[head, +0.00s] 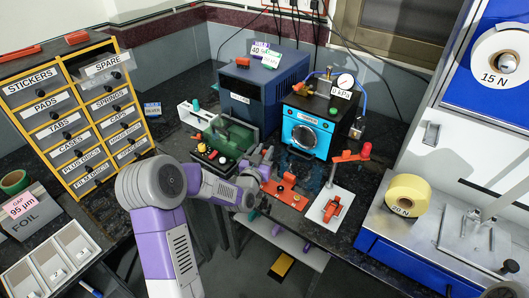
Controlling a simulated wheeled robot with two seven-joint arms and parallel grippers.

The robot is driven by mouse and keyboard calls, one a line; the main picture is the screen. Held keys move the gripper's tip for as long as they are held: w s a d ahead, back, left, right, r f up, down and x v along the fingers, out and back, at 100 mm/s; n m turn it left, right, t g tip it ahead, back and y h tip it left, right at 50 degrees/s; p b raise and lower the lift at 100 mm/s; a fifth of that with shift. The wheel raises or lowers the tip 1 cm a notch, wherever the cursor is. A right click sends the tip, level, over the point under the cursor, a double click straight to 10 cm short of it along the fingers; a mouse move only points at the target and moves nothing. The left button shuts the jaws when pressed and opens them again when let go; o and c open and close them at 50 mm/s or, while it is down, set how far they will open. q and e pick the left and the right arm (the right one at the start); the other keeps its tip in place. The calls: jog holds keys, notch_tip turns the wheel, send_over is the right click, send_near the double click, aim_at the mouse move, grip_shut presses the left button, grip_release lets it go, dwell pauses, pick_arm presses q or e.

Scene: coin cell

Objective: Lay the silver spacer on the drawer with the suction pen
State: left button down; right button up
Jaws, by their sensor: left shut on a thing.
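My left gripper (264,160) is over the dark bench, between the green fixture (228,137) and the orange plate (287,192). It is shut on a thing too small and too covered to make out. I cannot pick out the silver spacer or the suction pen with certainty. Which drawer is meant is not clear. The yellow-framed cabinet (64,115) at the left has labelled drawers, and its SPARE drawer (102,67) looks pulled out. My right gripper is not in view.
A blue-fronted machine with a gauge (309,130) and a dark blue box (262,84) stand behind the gripper. A white plate with a red clamp (331,208) lies to the right. A yellow roll (407,195) stands on the right-hand bench. A foil box (25,208) is at left.

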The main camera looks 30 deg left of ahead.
pick_arm(q)
jog(key=shift+f, duration=0.2)
dwell(0.6)
jog(key=shift+r, duration=0.1)
jog(key=shift+r+p, duration=1.1)
jog(key=shift+r, duration=2.1)
